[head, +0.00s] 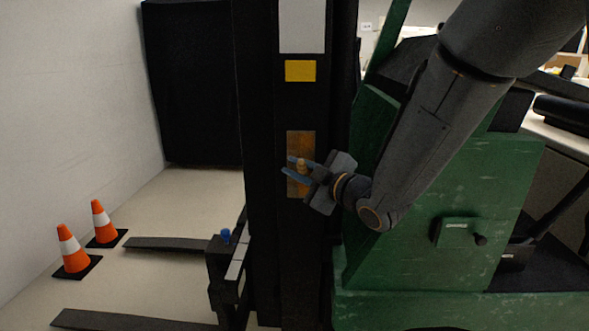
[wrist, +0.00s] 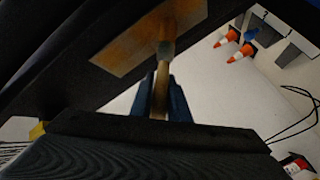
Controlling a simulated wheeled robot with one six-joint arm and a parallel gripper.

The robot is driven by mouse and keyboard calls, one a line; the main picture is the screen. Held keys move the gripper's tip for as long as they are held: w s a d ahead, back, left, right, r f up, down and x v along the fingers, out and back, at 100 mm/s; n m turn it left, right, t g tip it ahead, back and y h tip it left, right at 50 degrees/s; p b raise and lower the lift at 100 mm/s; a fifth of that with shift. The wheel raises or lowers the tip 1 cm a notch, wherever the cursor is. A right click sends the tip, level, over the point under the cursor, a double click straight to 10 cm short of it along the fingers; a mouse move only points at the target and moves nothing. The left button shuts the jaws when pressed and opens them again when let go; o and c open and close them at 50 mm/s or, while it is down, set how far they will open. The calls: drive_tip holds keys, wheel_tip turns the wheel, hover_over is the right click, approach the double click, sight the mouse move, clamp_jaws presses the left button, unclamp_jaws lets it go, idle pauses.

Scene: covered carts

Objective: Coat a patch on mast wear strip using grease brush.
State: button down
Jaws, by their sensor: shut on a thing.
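The mast wear strip (head: 293,147) is a brownish-orange patch on the dark mast of a green forklift, in the middle of the head view. It also shows as a tan and orange plate in the wrist view (wrist: 125,52). My gripper (head: 296,169) is in front of the strip, its blue-grey fingers shut on the grease brush (head: 302,164). In the wrist view the brush (wrist: 166,45) has a tan handle between the fingers, and its far end overlaps the strip. I cannot tell whether the bristles touch it.
A yellow label (head: 300,71) and a white plate (head: 302,25) are higher on the mast. The green forklift body (head: 430,245) stands at right. Fork tines (head: 175,245) reach left, near two orange cones (head: 72,250).

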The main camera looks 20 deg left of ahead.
drive_tip(key=shift+r, duration=0.1)
drive_tip(key=shift+w+r+p, duration=0.1)
drive_tip(key=shift+r+p, duration=0.85)
drive_tip(key=shift+r, duration=0.6)
drive_tip(key=shift+r, duration=0.15)
drive_tip(key=shift+r+p, duration=1)
drive_tip(key=shift+r, duration=0.4)
drive_tip(key=shift+r, duration=0.15)
drive_tip(key=shift+r+p, duration=0.9)
drive_tip(key=shift+r, duration=0.55)
drive_tip(key=shift+r, duration=0.1)
wheel_tip(320, 180, up, 3)
drive_tip(key=shift+p, duration=1)
